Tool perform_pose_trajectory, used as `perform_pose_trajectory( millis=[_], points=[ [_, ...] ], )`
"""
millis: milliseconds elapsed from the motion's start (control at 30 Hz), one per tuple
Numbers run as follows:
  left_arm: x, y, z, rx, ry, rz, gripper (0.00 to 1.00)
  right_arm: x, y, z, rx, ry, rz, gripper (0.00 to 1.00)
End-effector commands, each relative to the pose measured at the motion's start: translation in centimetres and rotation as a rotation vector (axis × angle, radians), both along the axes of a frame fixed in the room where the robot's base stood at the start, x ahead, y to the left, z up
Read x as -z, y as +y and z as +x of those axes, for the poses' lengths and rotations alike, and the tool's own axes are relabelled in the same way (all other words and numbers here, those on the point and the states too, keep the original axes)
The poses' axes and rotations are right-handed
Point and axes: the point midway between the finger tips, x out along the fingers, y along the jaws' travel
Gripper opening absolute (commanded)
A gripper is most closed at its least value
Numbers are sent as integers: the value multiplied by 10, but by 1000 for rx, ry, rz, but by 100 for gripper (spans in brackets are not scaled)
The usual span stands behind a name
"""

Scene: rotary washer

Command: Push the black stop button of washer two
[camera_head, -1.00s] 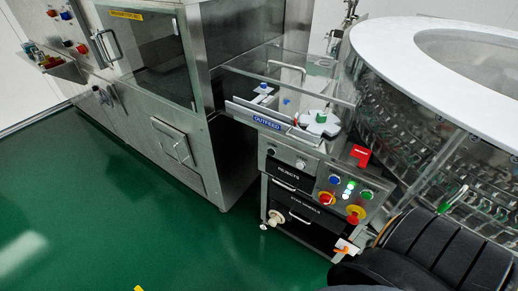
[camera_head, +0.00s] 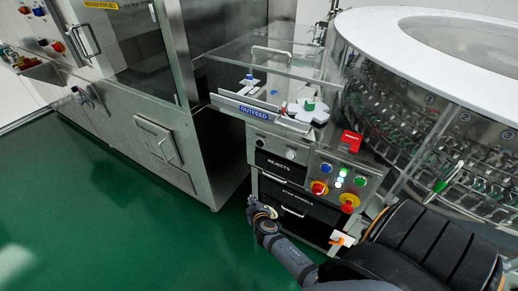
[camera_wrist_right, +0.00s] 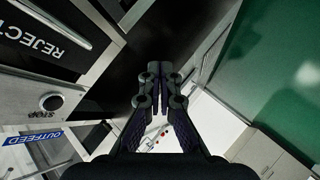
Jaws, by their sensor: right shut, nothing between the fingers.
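A dark round button above a STOP label (camera_wrist_right: 45,115) shows at the left of the right wrist view; the stop button (camera_wrist_right: 51,102) has a pale ring. In the head view small round buttons sit on the steel panel under the OUTFEED sign; the left one, likely the stop button (camera_head: 262,143), is too small to read. I cannot tell which washer this panel belongs to. My right gripper (camera_head: 254,204) is shut and empty, in front of the cabinet, below and apart from the button panel. Its closed fingers (camera_wrist_right: 154,75) also show in the wrist view. My left gripper is not in view.
The REJECTS drawer (camera_head: 282,167) with its bar handle lies below the button panel. To its right is a control panel (camera_head: 342,180) with coloured buttons and red-yellow knobs. A glass-walled rotary machine (camera_head: 400,110) stands at right. Green floor (camera_head: 110,230) is free at left.

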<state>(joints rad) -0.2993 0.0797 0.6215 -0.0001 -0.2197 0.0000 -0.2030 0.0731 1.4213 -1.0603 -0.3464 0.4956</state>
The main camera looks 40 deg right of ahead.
Motion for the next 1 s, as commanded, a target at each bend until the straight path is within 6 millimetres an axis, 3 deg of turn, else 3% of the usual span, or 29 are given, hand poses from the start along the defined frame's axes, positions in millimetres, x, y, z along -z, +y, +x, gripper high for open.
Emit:
perform_pose_trajectory(
  millis=[100,200,333,467,767,1000],
  points=[
    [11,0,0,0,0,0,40,-64,-3,34,-9,-152,-90,0],
    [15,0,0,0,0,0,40,-110,-4,49,-7,-250,-147,0],
    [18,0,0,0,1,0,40,-147,-4,57,-5,-327,-195,0],
    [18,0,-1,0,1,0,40,-160,-4,59,-4,-354,-210,0],
    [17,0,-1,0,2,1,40,-161,-5,59,-4,-354,-210,0],
    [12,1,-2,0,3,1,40,-162,-23,67,-7,-353,-216,0]
  ],
)
